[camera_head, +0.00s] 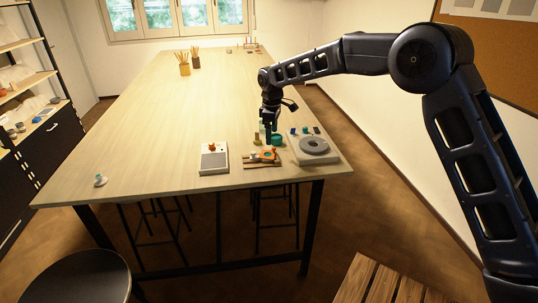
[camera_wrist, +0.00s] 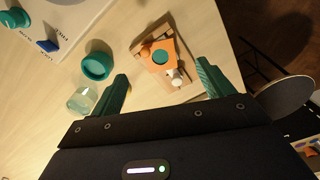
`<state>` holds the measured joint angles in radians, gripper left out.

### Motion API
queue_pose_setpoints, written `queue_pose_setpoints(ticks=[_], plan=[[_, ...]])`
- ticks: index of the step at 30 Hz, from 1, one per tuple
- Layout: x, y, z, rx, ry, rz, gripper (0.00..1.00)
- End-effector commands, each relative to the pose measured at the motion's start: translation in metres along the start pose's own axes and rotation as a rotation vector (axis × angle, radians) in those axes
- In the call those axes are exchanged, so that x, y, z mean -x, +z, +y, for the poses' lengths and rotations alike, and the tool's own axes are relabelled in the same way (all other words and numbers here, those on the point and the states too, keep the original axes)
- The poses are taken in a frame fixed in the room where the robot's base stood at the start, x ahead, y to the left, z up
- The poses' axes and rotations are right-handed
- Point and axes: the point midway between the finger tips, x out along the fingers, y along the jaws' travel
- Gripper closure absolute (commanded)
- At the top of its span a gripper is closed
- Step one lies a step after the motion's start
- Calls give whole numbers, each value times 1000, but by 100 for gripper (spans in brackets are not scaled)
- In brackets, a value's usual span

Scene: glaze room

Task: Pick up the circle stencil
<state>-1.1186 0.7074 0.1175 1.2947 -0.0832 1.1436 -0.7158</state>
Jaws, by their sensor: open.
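An orange angular plate with a round dark-green middle (camera_wrist: 160,54) lies on a small wooden board (camera_wrist: 139,45) in the wrist view; it looks like the circle stencil, though I cannot tell if the green is a disc or shows through a hole. In the head view the orange piece (camera_head: 267,154) is near the table's front edge. A small whitish knob-like item (camera_wrist: 177,76) sits at its near side. My gripper (camera_wrist: 162,72) is open, its green fingers spread either side of the board and apart from it. In the head view my gripper (camera_head: 269,136) points down just behind the board.
A teal cup (camera_wrist: 97,66) and a clear jar (camera_wrist: 82,100) stand close beside my left-hand finger. A round wheel unit (camera_head: 315,146) is to the right, a grey-topped device (camera_head: 213,159) to the left. The table's left side (camera_head: 130,150) is mostly clear.

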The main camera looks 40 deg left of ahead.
Motion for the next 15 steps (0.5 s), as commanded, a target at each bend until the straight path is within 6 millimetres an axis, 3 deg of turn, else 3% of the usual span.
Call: queue_pose_setpoints(ticks=[4, 15], plan=[[-24, 1, 0, -1, -2, -3, 20], [-52, -1, 2, 1, -1, -3, 20]])
